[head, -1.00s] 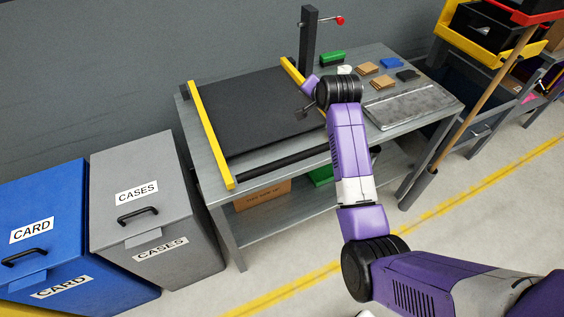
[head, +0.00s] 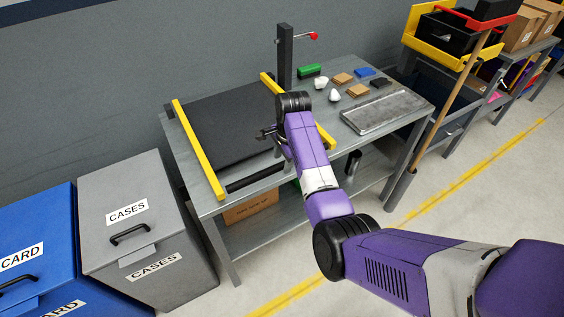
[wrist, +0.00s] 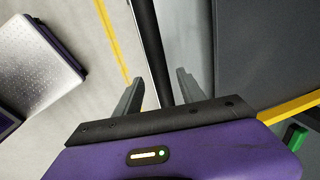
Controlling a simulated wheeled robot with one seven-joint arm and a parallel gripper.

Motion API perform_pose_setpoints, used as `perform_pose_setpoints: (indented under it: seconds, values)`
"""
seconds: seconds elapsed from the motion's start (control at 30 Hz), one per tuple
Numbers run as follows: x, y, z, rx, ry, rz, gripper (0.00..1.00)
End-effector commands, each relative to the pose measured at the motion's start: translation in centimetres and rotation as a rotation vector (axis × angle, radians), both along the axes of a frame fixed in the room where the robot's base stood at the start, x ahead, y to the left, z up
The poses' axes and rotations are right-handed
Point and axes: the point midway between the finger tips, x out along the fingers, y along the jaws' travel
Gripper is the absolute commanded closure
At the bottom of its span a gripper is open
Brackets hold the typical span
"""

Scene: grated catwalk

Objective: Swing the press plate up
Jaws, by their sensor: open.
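The press plate (head: 220,130) is a dark flat panel lying down on the grey bench between two yellow rails (head: 198,150). A black bar (head: 250,181) runs along its front edge; my arm hides its right part. My gripper (head: 268,135) is near the front right of the plate in the head view, partly hidden by my wrist. In the wrist view my gripper (wrist: 159,78) is open, and the black bar (wrist: 152,45) passes between its two fingers without visible grip. The plate (wrist: 268,45) lies right of the fingers there.
A dark post (head: 285,55) with a red-knobbed lever (head: 313,36) stands behind the plate. Small blocks, white lumps (head: 335,96) and a metal tray (head: 388,112) lie to the right. Grey (head: 130,215) and blue (head: 35,240) bins stand left. The floor in front is open.

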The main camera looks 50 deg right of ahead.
Motion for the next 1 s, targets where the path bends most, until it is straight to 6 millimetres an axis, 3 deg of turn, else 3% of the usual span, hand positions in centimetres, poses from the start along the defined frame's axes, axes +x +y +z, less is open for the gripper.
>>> perform_pose_setpoints:
  seconds: [0.2,0.47,0.5,0.73,1.0]
  values:
    - [0.4,-0.1,-1.7,0.0,-0.001,0.0,0.53]
    - [0.4,-0.1,-1.9,0.0,-0.001,0.001,0.53]
    - [0.4,-0.1,-1.9,0.0,-0.001,0.001,0.55]
    - [0.4,-0.1,-1.9,0.0,-0.001,0.001,1.0]
    - [0.7,-0.2,-1.6,-0.001,-0.003,0.001,1.0]
